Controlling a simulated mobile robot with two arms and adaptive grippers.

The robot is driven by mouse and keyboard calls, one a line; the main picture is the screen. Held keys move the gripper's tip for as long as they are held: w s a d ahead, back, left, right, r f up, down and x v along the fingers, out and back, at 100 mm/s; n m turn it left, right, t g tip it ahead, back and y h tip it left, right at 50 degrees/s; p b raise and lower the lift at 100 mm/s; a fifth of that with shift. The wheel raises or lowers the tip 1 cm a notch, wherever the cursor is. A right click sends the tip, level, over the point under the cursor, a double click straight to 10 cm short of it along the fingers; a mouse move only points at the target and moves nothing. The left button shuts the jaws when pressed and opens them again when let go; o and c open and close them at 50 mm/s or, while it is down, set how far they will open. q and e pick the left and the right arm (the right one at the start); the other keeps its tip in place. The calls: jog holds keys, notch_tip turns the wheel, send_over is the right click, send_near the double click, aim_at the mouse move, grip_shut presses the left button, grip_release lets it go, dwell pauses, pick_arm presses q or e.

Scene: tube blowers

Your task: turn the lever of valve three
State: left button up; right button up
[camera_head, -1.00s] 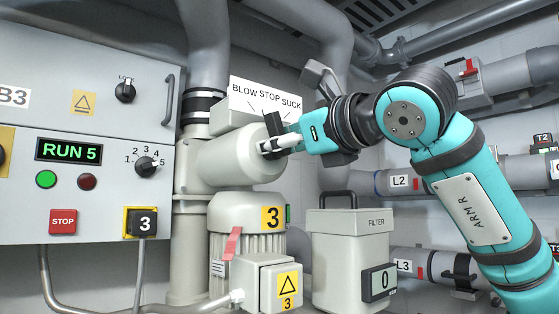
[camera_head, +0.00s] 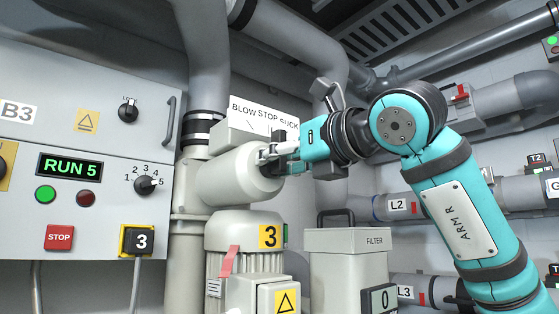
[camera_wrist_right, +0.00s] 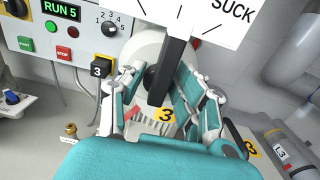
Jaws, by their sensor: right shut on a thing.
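Valve three is the pale cylinder (camera_head: 236,174) above the motor with the yellow 3 label (camera_head: 270,237). A sign (camera_head: 262,117) above it reads BLOW STOP SUCK. My right gripper (camera_head: 266,154) is at the cylinder's front end, beneath the sign, and hides most of the lever in the head view. In the right wrist view the black lever (camera_wrist_right: 176,60) stands between the fingers of my right gripper (camera_wrist_right: 160,82), which is shut on it. Its upper end lies near the middle mark of the sign (camera_wrist_right: 215,18). My left gripper is out of view.
A control panel (camera_head: 100,215) reading RUN 5 is at the left. A grey FILTER box (camera_head: 340,262) stands below my right arm. Labelled pipes (camera_head: 400,205) run along the right wall. Large vertical pipes (camera_head: 205,60) rise behind the valve.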

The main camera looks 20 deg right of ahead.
jog(key=shift+r, duration=0.1)
jog(key=o, duration=0.8)
jog(key=shift+s, duration=0.1)
jog(key=v, duration=1.1)
jog(key=shift+s+d, duration=0.15)
jog(key=shift+s, duration=0.25)
